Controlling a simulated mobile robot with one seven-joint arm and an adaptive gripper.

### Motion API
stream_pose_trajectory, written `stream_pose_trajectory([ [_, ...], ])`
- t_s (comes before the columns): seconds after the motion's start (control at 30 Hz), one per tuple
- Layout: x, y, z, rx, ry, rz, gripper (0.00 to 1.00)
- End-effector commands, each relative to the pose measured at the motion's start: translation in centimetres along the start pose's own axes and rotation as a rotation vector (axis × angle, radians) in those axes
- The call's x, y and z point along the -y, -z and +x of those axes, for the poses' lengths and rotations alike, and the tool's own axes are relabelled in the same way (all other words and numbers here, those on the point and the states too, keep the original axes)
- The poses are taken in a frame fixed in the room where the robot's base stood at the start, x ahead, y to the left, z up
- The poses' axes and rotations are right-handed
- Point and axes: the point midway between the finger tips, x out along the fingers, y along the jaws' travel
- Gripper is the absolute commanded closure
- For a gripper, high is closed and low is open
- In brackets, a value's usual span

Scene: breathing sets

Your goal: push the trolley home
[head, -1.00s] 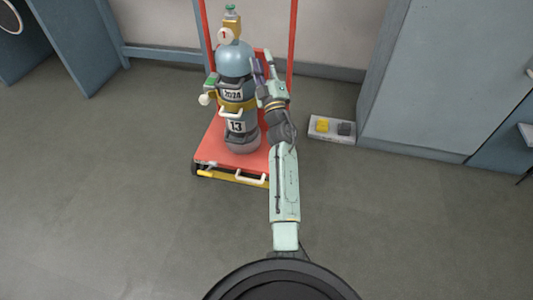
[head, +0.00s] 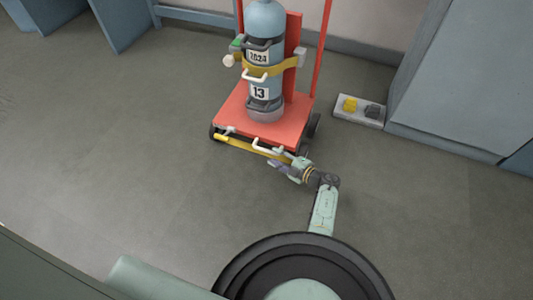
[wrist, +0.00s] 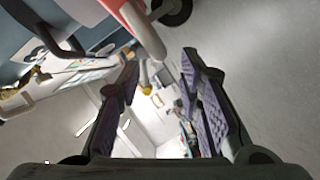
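The red trolley (head: 230,112) stands on the floor with a yellow bar (head: 238,144) and a white handle (head: 272,147) along its near edge. A blue-grey gas cylinder (head: 264,75) marked 2024 and 13 stands upright on it, held by a yellow strap (head: 275,68). The cylinder's top is cut off. My gripper (head: 287,162) is low beside the trolley's near right corner. In the wrist view my gripper (wrist: 160,64) has its fingers apart with nothing held between them. A white handle (wrist: 145,30) shows just beyond the fingertips; contact is unclear.
A pale floor tray (head: 346,116) with a yellow block (head: 350,105) and a dark block (head: 372,111) lies right of the trolley. A large grey-blue cabinet (head: 450,90) stands at the right. Floor to the trolley's left is clear.

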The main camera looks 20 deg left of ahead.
Motion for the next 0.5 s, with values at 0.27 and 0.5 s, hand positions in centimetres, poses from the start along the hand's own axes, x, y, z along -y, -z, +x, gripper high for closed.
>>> stream_pose_trajectory([
  [0.27, 0.3, -0.2, 4.9, -0.001, -0.001, -0.001, 0.67],
  [0.5, -0.1, -0.1, 6.2, 0.001, -0.003, 0.000, 0.67],
])
